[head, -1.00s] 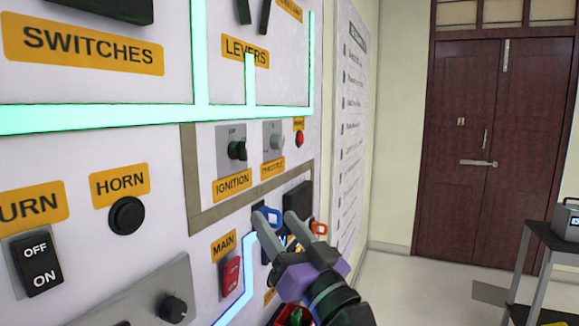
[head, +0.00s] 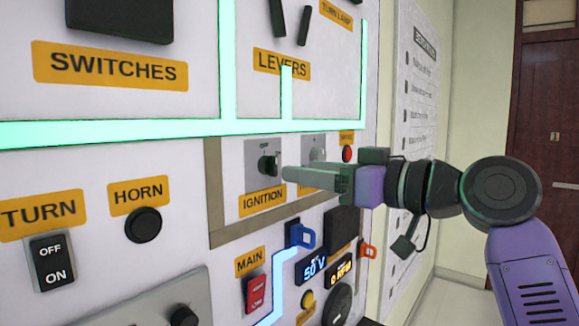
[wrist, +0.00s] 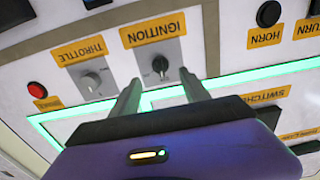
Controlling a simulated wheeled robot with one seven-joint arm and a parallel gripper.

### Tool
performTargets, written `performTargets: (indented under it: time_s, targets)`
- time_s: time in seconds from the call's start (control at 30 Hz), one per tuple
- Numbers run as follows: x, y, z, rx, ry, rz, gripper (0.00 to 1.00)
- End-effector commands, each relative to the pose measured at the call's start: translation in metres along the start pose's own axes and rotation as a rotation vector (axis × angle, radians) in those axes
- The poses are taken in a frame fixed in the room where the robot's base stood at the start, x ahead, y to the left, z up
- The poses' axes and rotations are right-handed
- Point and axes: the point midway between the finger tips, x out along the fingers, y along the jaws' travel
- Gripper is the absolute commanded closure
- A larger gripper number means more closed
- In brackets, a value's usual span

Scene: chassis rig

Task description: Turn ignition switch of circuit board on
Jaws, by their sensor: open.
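The circuit board (head: 190,165) is the upright white panel filling the left of the head view. Its ignition switch (head: 268,166) is a dark knob on a grey plate above the yellow IGNITION label. The switch also shows in the wrist view (wrist: 160,66), upside down. My gripper (head: 288,173) reaches in from the right, with its fingertips close to the knob. In the wrist view my gripper (wrist: 160,80) is open, and the knob appears between the two fingers. I cannot tell whether a finger touches it.
The throttle knob (wrist: 90,80) is beside the ignition and partly hidden by my gripper in the head view. A red button (head: 347,154) lies beyond it. The blue (head: 301,236) and orange (head: 367,250) clips stick out below.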

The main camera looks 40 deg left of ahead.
Motion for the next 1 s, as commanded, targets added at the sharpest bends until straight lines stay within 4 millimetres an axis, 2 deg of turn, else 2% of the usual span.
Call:
performTargets:
  time_s: [0.4,0.6,0.83,0.87,1.0]
  targets:
    - [0.060,0.000,-0.001,0.001,0.000,0.001,0.46]
    - [0.071,0.000,-0.001,0.000,0.001,0.002,0.46]
    - [0.071,0.000,0.000,0.000,0.001,0.003,0.46]
    - [0.071,0.000,0.000,0.000,0.001,0.003,0.50]
    - [0.071,0.000,0.000,0.000,0.001,0.003,0.77]
